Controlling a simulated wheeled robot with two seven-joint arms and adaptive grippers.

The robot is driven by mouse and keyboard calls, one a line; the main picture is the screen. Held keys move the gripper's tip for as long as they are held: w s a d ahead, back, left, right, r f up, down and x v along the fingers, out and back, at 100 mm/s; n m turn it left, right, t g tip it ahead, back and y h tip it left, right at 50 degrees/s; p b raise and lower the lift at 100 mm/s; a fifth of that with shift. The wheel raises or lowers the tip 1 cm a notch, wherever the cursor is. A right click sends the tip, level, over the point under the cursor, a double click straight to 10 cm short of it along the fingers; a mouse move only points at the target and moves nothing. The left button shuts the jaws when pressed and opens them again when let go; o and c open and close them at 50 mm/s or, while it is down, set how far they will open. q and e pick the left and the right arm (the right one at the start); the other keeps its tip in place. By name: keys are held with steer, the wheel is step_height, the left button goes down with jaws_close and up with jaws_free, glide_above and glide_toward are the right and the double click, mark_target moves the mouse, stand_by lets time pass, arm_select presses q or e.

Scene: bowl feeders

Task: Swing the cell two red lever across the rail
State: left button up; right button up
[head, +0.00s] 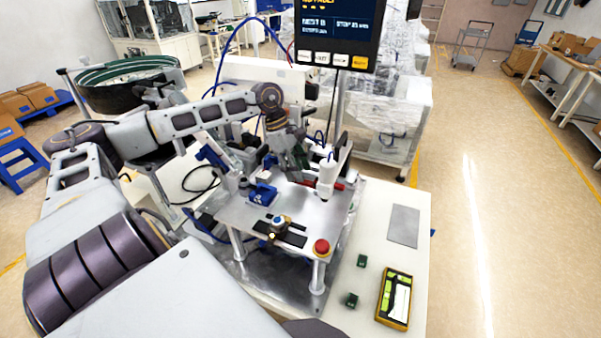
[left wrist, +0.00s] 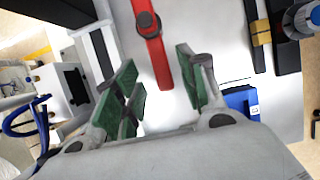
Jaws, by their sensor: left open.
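The red lever (head: 338,186) shows as a small red piece on the metal fixture plate (head: 240,213), beside a white upright cylinder. In the left wrist view the red lever (left wrist: 158,58) is a flat red bar with a dark round pivot or knob (left wrist: 147,25) on it. My left gripper (head: 299,168) is over the back of the plate, pointing down. In the left wrist view its green-padded fingers (left wrist: 160,88) are apart with nothing gripped. The bar's near end lies in the gap between them, apart from both pads. The rail cannot be clearly told. My right gripper is not in view.
The white cylinder (head: 327,178) stands close to the gripper. A yellow meter (head: 394,298) and small green blocks (head: 351,300) lie on the table. A screen (head: 338,30) stands behind.

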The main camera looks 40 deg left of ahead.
arm_select(q)
steer(key=shift+x, duration=1.3)
jaws_close()
